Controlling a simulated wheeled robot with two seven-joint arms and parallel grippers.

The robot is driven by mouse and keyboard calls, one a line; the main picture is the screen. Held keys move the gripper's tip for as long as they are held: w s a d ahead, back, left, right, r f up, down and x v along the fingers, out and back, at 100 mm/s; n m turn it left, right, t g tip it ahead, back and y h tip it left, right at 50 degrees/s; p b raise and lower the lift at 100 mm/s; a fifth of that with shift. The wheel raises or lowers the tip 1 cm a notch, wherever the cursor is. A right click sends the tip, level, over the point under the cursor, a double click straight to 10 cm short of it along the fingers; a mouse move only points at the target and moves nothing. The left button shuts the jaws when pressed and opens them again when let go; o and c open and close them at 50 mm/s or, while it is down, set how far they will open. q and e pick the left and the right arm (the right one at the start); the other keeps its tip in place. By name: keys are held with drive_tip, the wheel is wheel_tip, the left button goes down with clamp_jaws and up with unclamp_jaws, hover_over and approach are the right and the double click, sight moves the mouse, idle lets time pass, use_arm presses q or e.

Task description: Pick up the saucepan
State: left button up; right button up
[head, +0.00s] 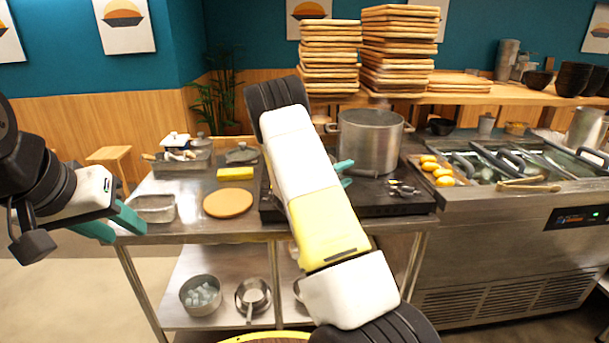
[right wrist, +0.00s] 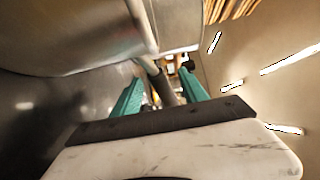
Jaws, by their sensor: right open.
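My right gripper (right wrist: 160,98) is open, with its teal fingers on either side of a grey bar-like handle (right wrist: 158,80) in the right wrist view. The handle seems to belong to a metal pan (right wrist: 70,30) whose curved wall fills the upper left there. In the head view my right arm hides most of this spot; teal fingertips (head: 345,173) show beside a large steel pot (head: 370,142) on the black stove. A small saucepan with a handle (head: 253,296) sits on the lower shelf. My left gripper (head: 112,224) looks open and empty at the counter's left edge.
A steel bowl of ice-like pieces (head: 201,294) stands on the lower shelf. A round board (head: 228,204), yellow sponge (head: 235,173) and clear container (head: 154,208) lie on the counter left of the stove. Lemons (head: 437,170) and a topping counter are at right. Stacked trays (head: 330,58) stand above.

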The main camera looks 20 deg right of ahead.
drive_tip(key=shift+w+d, duration=0.35)
drive_tip(key=shift+d, duration=0.3)
clamp_jaws()
idle(0.9)
drive_tip(key=shift+r, duration=0.2)
